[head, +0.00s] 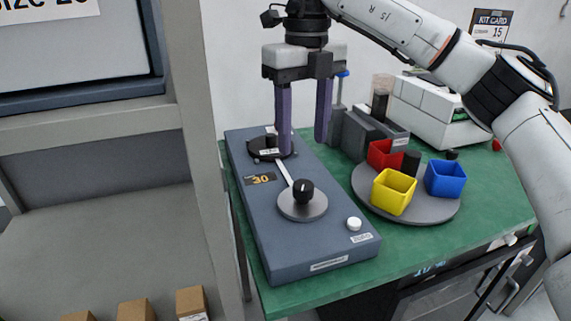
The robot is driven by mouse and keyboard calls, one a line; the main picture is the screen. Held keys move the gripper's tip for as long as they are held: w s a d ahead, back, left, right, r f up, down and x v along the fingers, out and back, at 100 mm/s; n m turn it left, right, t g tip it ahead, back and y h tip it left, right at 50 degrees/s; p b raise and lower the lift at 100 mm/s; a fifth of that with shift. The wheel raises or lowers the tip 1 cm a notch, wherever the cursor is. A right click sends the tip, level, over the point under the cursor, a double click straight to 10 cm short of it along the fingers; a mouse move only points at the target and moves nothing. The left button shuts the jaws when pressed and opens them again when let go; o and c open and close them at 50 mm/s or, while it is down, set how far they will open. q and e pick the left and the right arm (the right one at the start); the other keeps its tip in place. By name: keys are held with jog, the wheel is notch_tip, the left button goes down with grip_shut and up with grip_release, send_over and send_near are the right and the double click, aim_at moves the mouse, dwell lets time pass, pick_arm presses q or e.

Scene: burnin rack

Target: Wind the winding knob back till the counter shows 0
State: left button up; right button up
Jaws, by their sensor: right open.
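A blue-grey box (330,248) lies on the green bench top. Its counter (263,179) reads 30 in orange digits. On its top, a black knob (303,187) stands on a round silver disc (302,208). A pale strip (283,172) runs from there toward a dark disc (262,153) at the back, partly hidden by my finger. The small labels are unreadable, so I cannot tell for certain which one is the winding knob. My right gripper (303,147) is open and empty, pointing down over the back of the box. My left gripper is out of view.
A round grey tray (437,211) at right holds a red bin (383,155), a yellow bin (394,191) and a blue bin (445,179). A white button (354,223) sits at the box's front right. A grey rack post (196,140) stands close at left.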

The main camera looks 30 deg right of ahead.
send_over(304, 184)
jog(key=f, duration=0.4)
jog(key=shift+s+f, duration=0.1)
jog(key=shift+s, duration=0.1)
notch_tip(304, 184, down, 4)
jog(key=shift+f, duration=0.1)
jog(key=shift+w+f+b, duration=0.1)
jog(key=shift+f+b, duration=0.2)
jog(key=shift+f, duration=0.35)
jog(key=c, duration=1)
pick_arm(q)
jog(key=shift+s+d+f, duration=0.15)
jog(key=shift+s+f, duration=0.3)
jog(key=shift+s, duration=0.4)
pick_arm(e)
jog(key=shift+c, duration=0.2)
jog(key=shift+m, duration=0.3)
